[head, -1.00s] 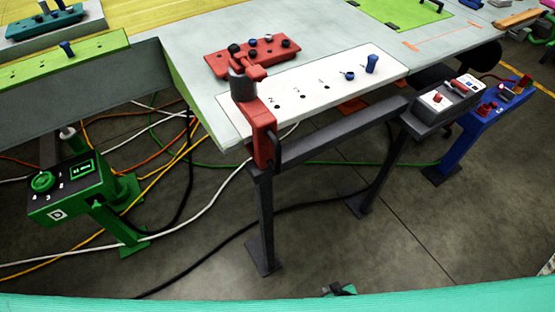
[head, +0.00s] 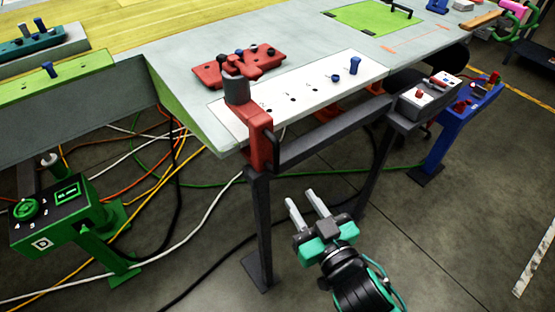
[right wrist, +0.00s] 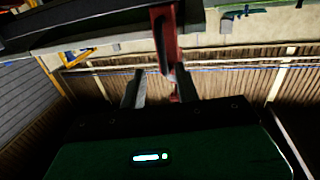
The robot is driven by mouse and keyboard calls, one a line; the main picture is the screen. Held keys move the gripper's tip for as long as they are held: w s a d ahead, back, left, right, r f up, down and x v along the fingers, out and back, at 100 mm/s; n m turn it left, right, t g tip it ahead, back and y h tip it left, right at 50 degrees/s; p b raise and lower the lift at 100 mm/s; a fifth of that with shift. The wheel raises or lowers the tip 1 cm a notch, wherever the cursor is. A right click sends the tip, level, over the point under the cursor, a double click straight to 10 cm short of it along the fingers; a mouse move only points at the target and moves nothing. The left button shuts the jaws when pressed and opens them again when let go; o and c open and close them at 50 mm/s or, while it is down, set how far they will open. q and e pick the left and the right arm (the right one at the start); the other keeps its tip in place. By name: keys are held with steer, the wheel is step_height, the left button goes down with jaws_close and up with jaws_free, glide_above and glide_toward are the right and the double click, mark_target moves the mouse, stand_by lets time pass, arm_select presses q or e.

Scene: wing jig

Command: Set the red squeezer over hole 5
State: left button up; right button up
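The red squeezer (head: 258,138), with a dark grey cylinder on top, sits upright over the near left end of the white strip (head: 228,114). Part of it hangs below the strip's front edge, and a dark handle extends right. Several small dark holes run along the strip, then a low blue fastener (head: 335,78) and a taller blue one (head: 355,66). The hole numbers are too small to read surely. My right gripper (head: 301,197) is open and empty, apart from the squeezer, below and right of it. In the right wrist view the red squeezer (right wrist: 166,45) shows beyond the fingers. My left gripper is out of view.
A red block (head: 215,76) with dark and blue knobs lies on the table behind the strip. A dark grey rail (head: 335,134) on posts runs along the front. A grey control box (head: 432,96) stands right, a green one (head: 45,215) left. Cables cross the floor.

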mark_target(278, 158)
steer(key=r+p+x, duration=0.1)
steer(key=x, duration=0.2)
steer(key=p+x, duration=0.1)
steer(key=x, duration=0.3)
steer(key=r+p+x, duration=0.1)
steer(key=x, duration=0.3)
steer(key=shift+w+a+r+p, duration=0.1)
steer(key=shift+a+r+p, duration=0.05)
steer(key=shift+r+p, duration=0.2)
steer(key=shift+w+a, duration=0.3)
steer(key=shift+w, duration=0.4)
jaws_close()
